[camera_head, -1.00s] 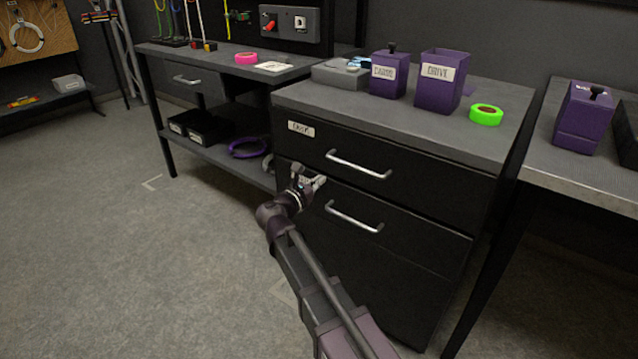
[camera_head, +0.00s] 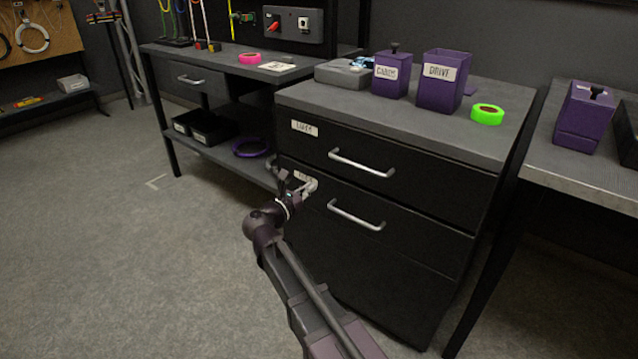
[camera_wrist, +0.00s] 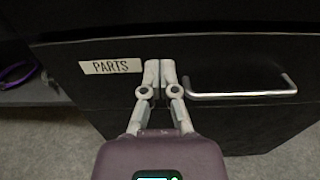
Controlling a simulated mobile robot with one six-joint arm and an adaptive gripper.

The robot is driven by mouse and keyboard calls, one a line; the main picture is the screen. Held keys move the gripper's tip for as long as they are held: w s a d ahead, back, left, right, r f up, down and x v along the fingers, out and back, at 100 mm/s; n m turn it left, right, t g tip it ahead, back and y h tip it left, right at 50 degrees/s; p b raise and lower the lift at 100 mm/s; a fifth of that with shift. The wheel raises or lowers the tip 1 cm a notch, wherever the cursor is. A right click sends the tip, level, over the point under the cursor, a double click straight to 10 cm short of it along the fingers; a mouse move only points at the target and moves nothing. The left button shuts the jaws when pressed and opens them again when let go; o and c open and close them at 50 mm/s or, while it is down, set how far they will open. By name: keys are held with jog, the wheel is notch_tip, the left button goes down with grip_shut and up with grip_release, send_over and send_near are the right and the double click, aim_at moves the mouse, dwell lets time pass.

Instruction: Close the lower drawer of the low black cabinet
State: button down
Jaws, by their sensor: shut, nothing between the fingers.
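The low black cabinet (camera_head: 335,270) stands under a grey top, with two drawers that have silver bar handles. The upper drawer (camera_head: 420,185) looks flush. The lower drawer (camera_head: 410,232) carries a silver handle (camera_head: 356,215) and a white label; in the wrist view its label (camera_wrist: 110,66) reads PARTS. In the wrist view the lower drawer's front (camera_wrist: 230,60) shows its top edge below a dark band; how far it stands out is hard to tell. My gripper (camera_head: 300,187) is shut and empty, its fingertips at the drawer front between label and handle, touching or very near.
Purple boxes (camera_head: 441,80), a green tape roll (camera_head: 487,115) and a grey case (camera_head: 343,73) stand on the cabinet. A workbench (camera_head: 215,62) is at the left, another table (camera_head: 590,175) at the right. The floor (camera_head: 120,270) to the left is clear.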

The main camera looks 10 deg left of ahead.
jog(key=v, duration=0.8)
jog(key=shift+s, duration=0.25)
jog(key=shift+a, duration=0.1)
